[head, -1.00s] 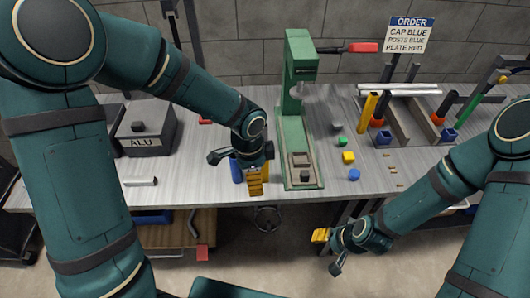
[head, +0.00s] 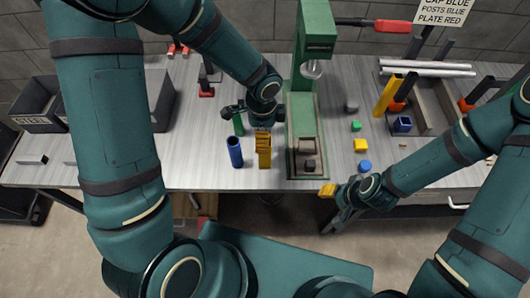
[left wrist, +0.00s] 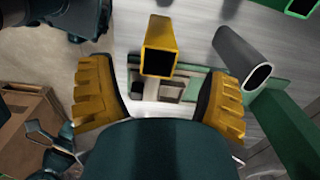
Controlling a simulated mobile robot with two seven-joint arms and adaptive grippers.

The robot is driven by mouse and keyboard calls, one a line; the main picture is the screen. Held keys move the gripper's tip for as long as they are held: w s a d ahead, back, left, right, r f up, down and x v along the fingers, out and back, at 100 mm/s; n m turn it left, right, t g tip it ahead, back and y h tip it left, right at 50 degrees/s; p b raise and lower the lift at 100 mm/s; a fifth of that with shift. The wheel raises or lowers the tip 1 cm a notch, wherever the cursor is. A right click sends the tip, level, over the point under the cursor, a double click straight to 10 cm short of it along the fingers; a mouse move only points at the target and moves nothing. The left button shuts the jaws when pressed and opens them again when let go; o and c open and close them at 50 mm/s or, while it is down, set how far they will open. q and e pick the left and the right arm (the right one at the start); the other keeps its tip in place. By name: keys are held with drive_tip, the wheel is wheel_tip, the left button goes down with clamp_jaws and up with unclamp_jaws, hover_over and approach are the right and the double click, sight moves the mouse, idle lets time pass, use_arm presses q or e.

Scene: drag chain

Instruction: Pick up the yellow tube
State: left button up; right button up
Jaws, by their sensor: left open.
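The yellow tube (left wrist: 160,32) is square and hollow. In the left wrist view its open end faces the camera, between my two ribbed yellow fingers with a gap on each side. My left gripper (left wrist: 160,82) is open and empty. In the head view my left gripper (head: 263,137) points down left of the green press, and its yellow fingers blend with the tube there. A grey tube (left wrist: 232,48) and a green tube (left wrist: 300,6) show to the right in the left wrist view. My right gripper (head: 328,191) is at the table's front edge; its jaw opening is unclear.
A blue tube (head: 235,155) stands left of my left gripper, with a green tube (head: 238,124) behind it. The green press (head: 297,115) rises close on the right. Another yellow post (head: 388,98) leans at the rack. Small coloured blocks lie right of the press.

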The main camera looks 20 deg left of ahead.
use_arm(q)
wheel_tip(320, 180, down, 7)
drive_tip(key=b, duration=0.1)
drive_tip(key=shift+d+r, duration=0.15)
drive_tip(key=shift+d, duration=0.15)
drive_tip(key=shift+c, duration=0.3)
clamp_jaws()
